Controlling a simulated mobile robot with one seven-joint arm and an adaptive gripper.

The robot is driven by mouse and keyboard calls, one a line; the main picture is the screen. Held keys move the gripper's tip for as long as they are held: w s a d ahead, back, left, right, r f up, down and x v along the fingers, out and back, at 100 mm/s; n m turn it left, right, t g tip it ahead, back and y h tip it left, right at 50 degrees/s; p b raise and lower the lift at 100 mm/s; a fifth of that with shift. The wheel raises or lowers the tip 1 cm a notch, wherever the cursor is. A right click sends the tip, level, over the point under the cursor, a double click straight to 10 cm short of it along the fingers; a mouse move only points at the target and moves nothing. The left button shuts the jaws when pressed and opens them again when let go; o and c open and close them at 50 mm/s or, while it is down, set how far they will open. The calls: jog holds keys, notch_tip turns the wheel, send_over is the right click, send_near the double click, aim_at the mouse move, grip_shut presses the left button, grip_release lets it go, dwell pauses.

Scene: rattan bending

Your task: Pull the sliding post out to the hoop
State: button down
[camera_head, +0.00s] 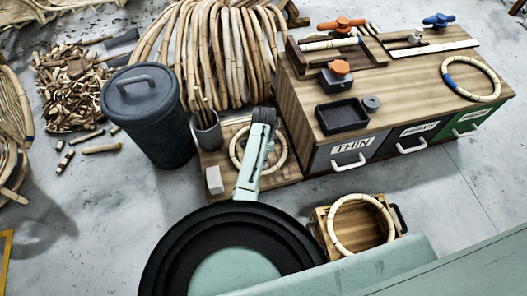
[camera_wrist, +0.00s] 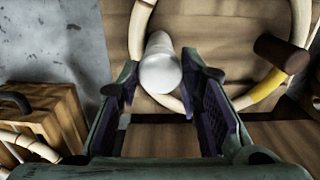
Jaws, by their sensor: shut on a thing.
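The post is a whitish cylinder (camera_wrist: 158,62) between my fingertips in the wrist view. My gripper (camera_wrist: 160,75) is shut on it, one finger on each side. The pale rattan hoop (camera_wrist: 140,22) lies on a wooden board behind the post. The post overlaps the hoop's near left edge; I cannot tell whether they touch. A dark brown peg (camera_wrist: 281,54) stands at the hoop's right part, next to a yellow stretch of it. In the head view the hoop (camera_head: 281,150) lies around my gripper on the low board, and my gripper and wrist hide the post.
A crate (camera_head: 321,218) with another hoop stands front right of the board. The drawer bench (camera_head: 415,100) rises at right. A lidded dark bin (camera_head: 146,118) and a cup of sticks (camera_head: 207,135) are at left. A white block (camera_head: 214,180) sits on the board's left corner.

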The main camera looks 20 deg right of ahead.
jog(key=c, duration=1.1)
grip_release()
jog(key=shift+s, duration=0.35)
jog(key=shift+w, duration=0.1)
jog(key=shift+r, duration=0.25)
notch_tip(320, 180, up, 12)
jog(key=shift+f, duration=0.25)
